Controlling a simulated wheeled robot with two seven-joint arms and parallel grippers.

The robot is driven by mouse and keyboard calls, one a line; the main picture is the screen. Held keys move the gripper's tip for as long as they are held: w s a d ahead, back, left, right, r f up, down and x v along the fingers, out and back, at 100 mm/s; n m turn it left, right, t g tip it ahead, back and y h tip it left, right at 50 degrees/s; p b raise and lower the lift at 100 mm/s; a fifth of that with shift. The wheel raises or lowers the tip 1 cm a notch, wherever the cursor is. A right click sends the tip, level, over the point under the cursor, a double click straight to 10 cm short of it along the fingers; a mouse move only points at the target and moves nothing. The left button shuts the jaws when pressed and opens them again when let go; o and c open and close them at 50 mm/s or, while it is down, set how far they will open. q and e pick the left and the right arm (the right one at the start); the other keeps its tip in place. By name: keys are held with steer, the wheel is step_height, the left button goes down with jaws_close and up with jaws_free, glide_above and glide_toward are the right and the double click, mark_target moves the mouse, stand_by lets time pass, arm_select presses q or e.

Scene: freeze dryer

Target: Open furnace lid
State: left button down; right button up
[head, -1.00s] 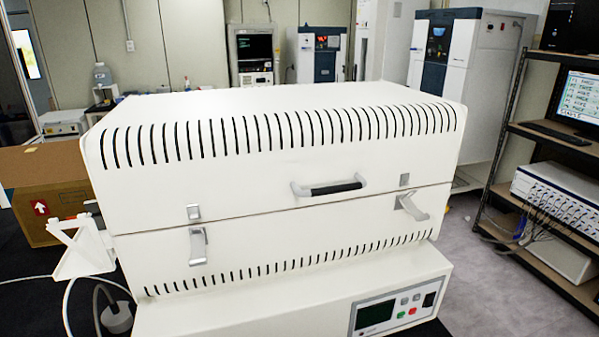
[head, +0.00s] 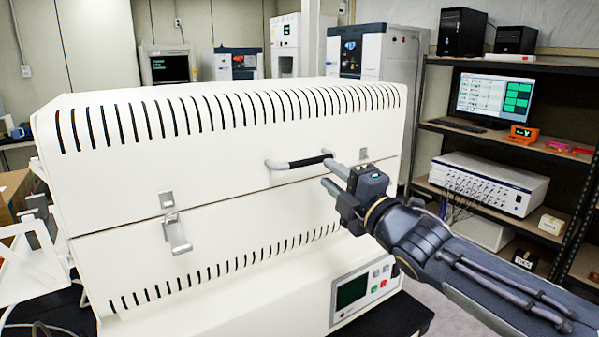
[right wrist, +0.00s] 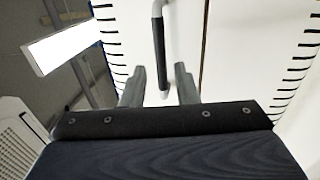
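The white slotted furnace lid (head: 230,125) is down on the furnace's lower half (head: 240,225), with a thin seam between them. The lid handle (head: 300,162), a black grip with grey ends, is on the front. The left latch (head: 177,232) hangs down below the seam. My right gripper (head: 333,178) is open at the handle's right end. In the right wrist view the handle (right wrist: 159,45) runs between and beyond the fingertips (right wrist: 158,82), with no grasp visible. The right latch's lower part is hidden by my gripper. My left gripper is out of view.
A control panel (head: 362,290) with a dark screen and buttons is on the furnace base at lower right. A shelf rack (head: 450,60) with a monitor (head: 493,97) and a white instrument (head: 490,183) stands at right. A white bracket (head: 30,260) is beside the furnace's left end.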

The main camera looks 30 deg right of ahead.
mark_target(315, 162)
steer(key=p+x, duration=0.1)
steer(key=x, duration=0.6)
steer(key=shift+w+d, duration=0.1)
steer(key=shift+d, duration=0.05)
steer(key=shift+c, duration=0.5)
steer(key=shift+f, duration=0.1)
jaws_close()
